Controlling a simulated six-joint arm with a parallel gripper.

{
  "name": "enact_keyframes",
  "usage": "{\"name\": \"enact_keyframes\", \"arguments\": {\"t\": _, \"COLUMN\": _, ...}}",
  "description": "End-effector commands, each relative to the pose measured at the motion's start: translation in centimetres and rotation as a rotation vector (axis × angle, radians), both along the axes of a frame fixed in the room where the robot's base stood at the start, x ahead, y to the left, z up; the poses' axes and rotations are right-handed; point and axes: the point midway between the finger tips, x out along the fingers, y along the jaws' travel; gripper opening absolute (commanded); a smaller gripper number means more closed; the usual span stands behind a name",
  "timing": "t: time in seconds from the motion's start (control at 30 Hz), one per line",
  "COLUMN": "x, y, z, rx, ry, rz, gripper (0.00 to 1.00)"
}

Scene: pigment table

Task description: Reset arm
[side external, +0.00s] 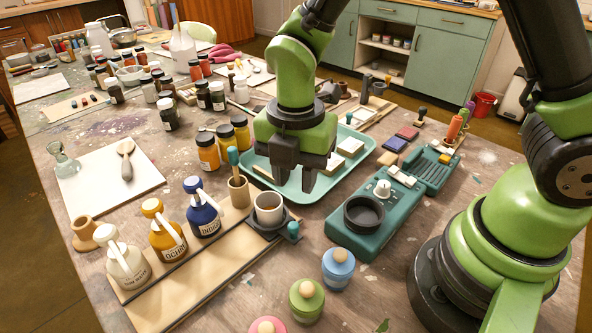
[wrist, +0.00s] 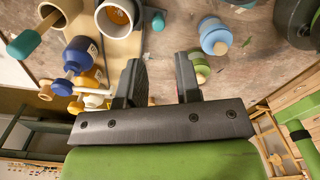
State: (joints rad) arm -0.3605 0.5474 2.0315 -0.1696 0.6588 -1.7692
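My gripper (side external: 298,182) hangs fingers-down over the teal tray (side external: 336,180) in the side view. In the wrist view its two dark fingers (wrist: 160,68) stand apart with nothing held between them. My green and black arm reaches in from the right side of the side view. Part of the tray is hidden behind my gripper. I cannot tell the exact height of the fingertips above the tray.
A white cup (side external: 268,208) in a dark holder and a brown pot (side external: 239,192) stand close by. Labelled bottles, including a blue one (side external: 202,212), line a wooden board. A teal device (side external: 362,235) stands to the right. Jars (side external: 207,151) stand left of the tray.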

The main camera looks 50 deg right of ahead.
Motion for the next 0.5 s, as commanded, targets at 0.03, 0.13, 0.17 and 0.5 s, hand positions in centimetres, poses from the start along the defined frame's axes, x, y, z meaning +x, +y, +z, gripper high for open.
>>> {"name": "enact_keyframes", "arguments": {"t": 0.03, "x": 0.0, "y": 0.0, "z": 0.2, "rx": 0.000, "ry": 0.000, "rz": 0.000, "gripper": 0.31}}
{"name": "enact_keyframes", "arguments": {"t": 0.13, "x": 0.0, "y": 0.0, "z": 0.2, "rx": 0.000, "ry": 0.001, "rz": -0.001, "gripper": 0.31}}
{"name": "enact_keyframes", "arguments": {"t": 0.17, "x": 0.0, "y": 0.0, "z": 0.2, "rx": 0.000, "ry": 0.001, "rz": -0.001, "gripper": 0.31}}
{"name": "enact_keyframes", "arguments": {"t": 0.5, "x": -0.1, "y": -0.9, "z": 3.0, "rx": 0.035, "ry": -0.053, "rz": -0.203, "gripper": 0.31}}
